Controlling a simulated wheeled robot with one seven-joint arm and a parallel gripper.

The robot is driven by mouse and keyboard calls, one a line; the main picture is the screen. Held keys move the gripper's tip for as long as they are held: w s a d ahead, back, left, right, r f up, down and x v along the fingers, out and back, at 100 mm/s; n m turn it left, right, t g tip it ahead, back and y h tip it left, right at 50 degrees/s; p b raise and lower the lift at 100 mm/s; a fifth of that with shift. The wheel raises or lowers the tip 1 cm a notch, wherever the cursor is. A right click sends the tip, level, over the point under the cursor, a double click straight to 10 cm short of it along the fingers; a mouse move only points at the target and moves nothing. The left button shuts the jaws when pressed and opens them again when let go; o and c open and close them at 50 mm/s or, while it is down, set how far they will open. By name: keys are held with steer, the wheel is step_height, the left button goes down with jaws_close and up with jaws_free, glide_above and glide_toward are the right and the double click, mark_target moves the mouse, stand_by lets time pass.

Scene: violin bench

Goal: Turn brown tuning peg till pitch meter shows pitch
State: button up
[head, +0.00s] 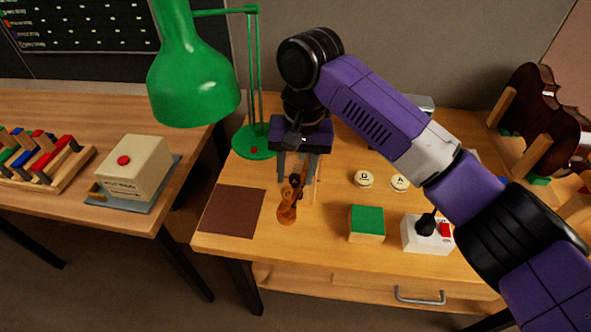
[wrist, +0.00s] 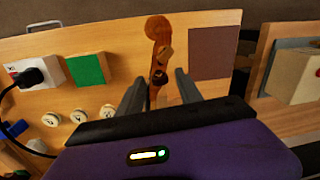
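A brown violin scroll and neck (head: 287,212) stands on the bench below my gripper, and it also shows in the wrist view (wrist: 157,30). Small pegs stick out of it: a lighter one (wrist: 166,52) and a darker one (wrist: 159,77). I cannot tell for sure which is the brown tuning peg. My gripper (head: 297,180) points down over the pegs. In the wrist view its two fingers (wrist: 160,80) are apart, one on each side of the neck near the darker peg, with no clear contact. I cannot make out a pitch meter reading.
A green lamp (head: 193,85) stands left of my gripper. A brown mat (head: 232,210), a green-topped block (head: 366,222), round D (head: 364,178) and A (head: 400,182) pieces and a white switch box (head: 425,238) lie around. A red-button box (head: 135,165) is on the left bench.

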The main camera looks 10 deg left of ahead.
jaws_close()
steer(key=shift+r+p, duration=0.1)
steer(key=shift+p, duration=0.25)
steer(key=n+p, duration=0.2)
steer(key=shift+r+n, duration=0.1)
steer(key=shift+n, duration=0.3)
steer(key=shift+n+p, duration=1.15)
steer(key=shift+n, duration=0.45)
steer(key=shift+o, duration=0.8)
jaws_free()
